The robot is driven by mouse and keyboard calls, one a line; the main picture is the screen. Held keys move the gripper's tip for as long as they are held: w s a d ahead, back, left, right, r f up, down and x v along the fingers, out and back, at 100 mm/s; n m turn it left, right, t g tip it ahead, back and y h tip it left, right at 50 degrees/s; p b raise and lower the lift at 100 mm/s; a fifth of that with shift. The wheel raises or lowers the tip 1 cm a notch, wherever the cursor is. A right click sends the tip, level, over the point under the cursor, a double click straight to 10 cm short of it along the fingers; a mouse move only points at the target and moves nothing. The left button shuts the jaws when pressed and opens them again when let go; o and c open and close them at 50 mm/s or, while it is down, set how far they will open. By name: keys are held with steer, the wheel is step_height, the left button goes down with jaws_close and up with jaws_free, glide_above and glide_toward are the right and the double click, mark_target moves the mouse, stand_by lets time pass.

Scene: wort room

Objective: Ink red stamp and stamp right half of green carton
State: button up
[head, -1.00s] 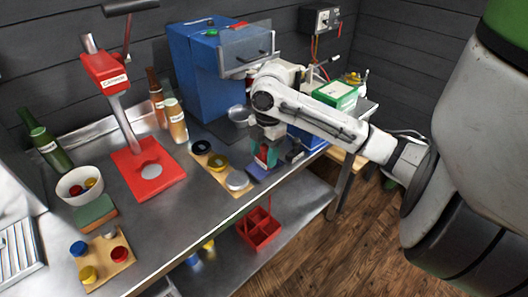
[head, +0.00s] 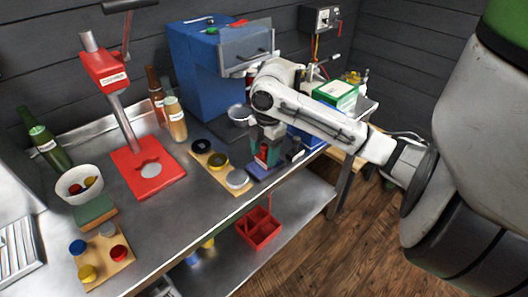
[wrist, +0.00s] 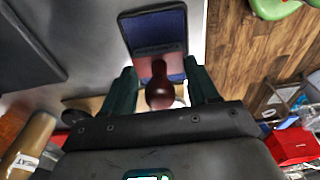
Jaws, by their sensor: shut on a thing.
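My gripper (head: 267,153) is shut on the red stamp (head: 262,154), which is upright at the right end of the bench. In the wrist view the stamp's dark red knob (wrist: 160,92) sits between the green fingers, with its flat base beyond. The dark blue ink pad (wrist: 155,25) lies under and beyond the base, and also shows in the head view (head: 262,171). The base overlaps the pad; I cannot tell whether they touch. The green carton (head: 337,95), with a pale top, stands further right, behind my arm.
A wooden board with round lids (head: 220,164) lies just left of the pad. A red capping press (head: 150,170), bottles and a white bowl (head: 82,183) stand further left. A blue machine (head: 200,75) stands behind. A red caddy (head: 258,230) sits on the lower shelf.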

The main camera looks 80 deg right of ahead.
stand_by(0.5)
steer(key=shift+r+p, duration=2.75)
steer(key=shift+r, duration=0.7)
